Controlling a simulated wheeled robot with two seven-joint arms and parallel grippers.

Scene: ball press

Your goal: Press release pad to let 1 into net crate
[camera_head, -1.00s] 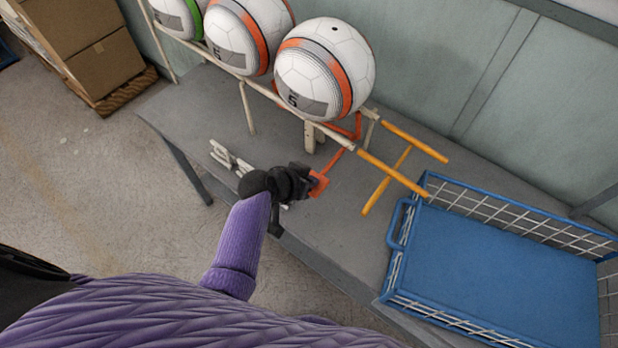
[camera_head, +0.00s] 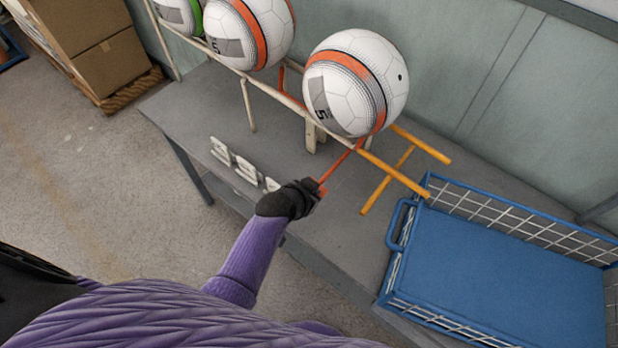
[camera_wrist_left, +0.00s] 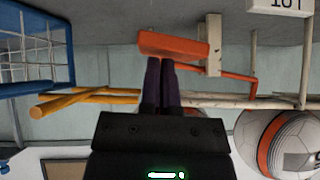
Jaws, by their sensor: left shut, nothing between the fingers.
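My left gripper (camera_head: 310,192) is shut and empty, its fingertips against the orange-red release pad (camera_head: 321,188). In the left wrist view the shut fingers (camera_wrist_left: 161,85) reach up to the pad (camera_wrist_left: 172,46). An orange-red lever (camera_head: 345,160) runs from the pad towards the rack, under the front ball. The front white ball with an orange band (camera_head: 350,80) is at the end of the cream rails, over the start of the orange rails (camera_head: 395,175). The blue net crate (camera_head: 500,280), with white wire walls, is empty where visible. My right gripper is not in view.
A second orange-banded ball (camera_head: 250,32) and a green-banded ball (camera_head: 178,14) sit further back on the cream rack (camera_head: 268,92). White number plates (camera_head: 232,162) stand along the front edge of the grey table (camera_head: 210,105). Cardboard boxes (camera_head: 100,55) are at the back left.

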